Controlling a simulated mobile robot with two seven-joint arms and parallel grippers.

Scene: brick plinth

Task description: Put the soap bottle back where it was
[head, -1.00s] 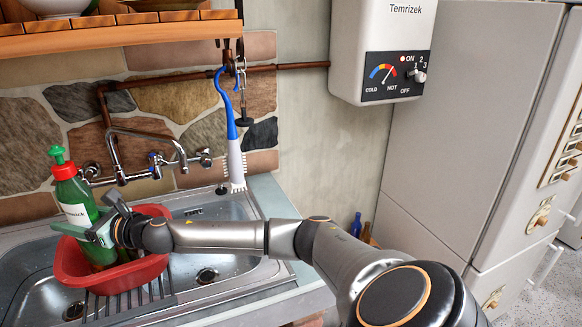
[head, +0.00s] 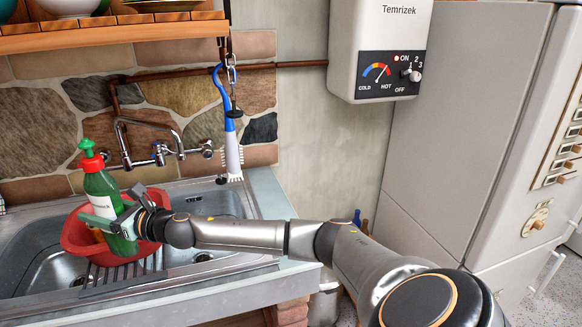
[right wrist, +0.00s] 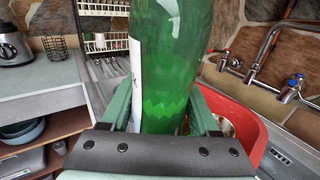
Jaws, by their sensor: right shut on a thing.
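The green soap bottle (head: 102,190), with its red collar, green pump top and white label, is upright in the head view at the left. My right gripper (head: 118,224) is shut around its lower body. In the right wrist view the bottle (right wrist: 165,70) stands between the two green fingers, its top out of frame. The red basin (head: 75,238) sits over the sink behind and below the bottle. I cannot tell whether the bottle's base touches anything. My left gripper is not in view.
The steel sink (head: 215,200) lies under the tap (head: 125,145). A blue and white brush (head: 232,130) hangs at the wall. A wooden shelf (head: 120,35) is above. The grey fridge (head: 465,130) stands at the right. The right wrist view shows a grey worktop (right wrist: 45,78) at left.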

